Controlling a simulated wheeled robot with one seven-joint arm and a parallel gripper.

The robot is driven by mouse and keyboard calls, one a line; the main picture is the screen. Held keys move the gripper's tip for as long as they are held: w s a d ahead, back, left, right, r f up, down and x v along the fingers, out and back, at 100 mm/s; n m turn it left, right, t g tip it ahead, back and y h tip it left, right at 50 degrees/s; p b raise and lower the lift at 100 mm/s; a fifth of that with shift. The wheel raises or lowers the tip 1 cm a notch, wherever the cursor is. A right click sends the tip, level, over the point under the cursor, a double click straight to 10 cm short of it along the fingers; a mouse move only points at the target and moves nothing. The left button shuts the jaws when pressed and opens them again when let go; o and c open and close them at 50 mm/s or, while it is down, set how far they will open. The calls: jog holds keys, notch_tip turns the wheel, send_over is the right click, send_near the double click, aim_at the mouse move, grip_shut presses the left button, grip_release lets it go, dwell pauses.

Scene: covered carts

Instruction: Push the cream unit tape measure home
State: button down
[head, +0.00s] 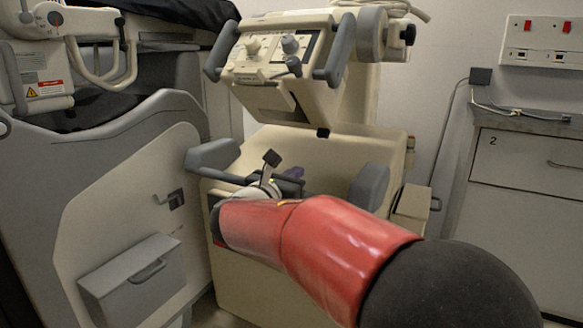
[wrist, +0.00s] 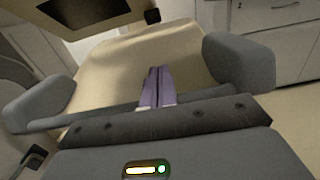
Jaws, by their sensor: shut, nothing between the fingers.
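The cream unit (head: 300,150) stands ahead of me, with a tilted console above a sloping cream face. A small black block (head: 323,133) sits at the console's lower edge, and it also shows at the top of the wrist view (wrist: 152,16). I cannot tell whether it is part of the tape measure; no tape measure is clearly recognisable. My gripper (head: 293,172) is partly hidden behind my red arm. In the wrist view its purple fingers (wrist: 157,70) are together, empty, in front of the sloping cream face and below the black block. Contact cannot be told.
Grey handles flank the unit's lower part, left (head: 212,155) and right (head: 369,186). A grey covered cart (head: 120,200) stands close on the left. A drawer cabinet (head: 530,160) stands at the right, with a gap of floor before it.

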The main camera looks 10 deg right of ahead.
jog(key=s+d+f+m+g, duration=0.1)
jog(key=s+d+m, duration=0.1)
jog(key=d, duration=0.1)
jog(key=s+d+f+m+g, duration=0.1)
jog(key=s+d+m+g, duration=0.1)
jog(key=s+m, duration=0.1)
jog(key=s+d+f+m+g, duration=0.1)
jog(key=s+d+m, duration=0.1)
jog(key=s+d, duration=0.1)
jog(key=shift+s+d+f+m+g+p, duration=0.1)
jog(key=shift+s+d+m+g+p, duration=0.2)
jog(key=shift+d+g+p, duration=0.1)
jog(key=s+d+f+m+g+y+p, duration=0.1)
jog(key=s+f+m+g+y, duration=0.2)
jog(key=s+m, duration=0.4)
jog(key=s+d+f+m+g+y, duration=0.1)
jog(key=s+f+m+g+y, duration=0.15)
jog(key=s+f+m, duration=0.5)
jog(key=s+a+m+t+y+p, duration=0.1)
jog(key=s+a+m+y, duration=0.4)
jog(key=s, duration=0.4)
jog(key=shift+a+f+m, duration=0.25)
jog(key=shift+f+m, duration=0.15)
jog(key=shift+m, duration=0.25)
jog(key=shift+y, duration=0.25)
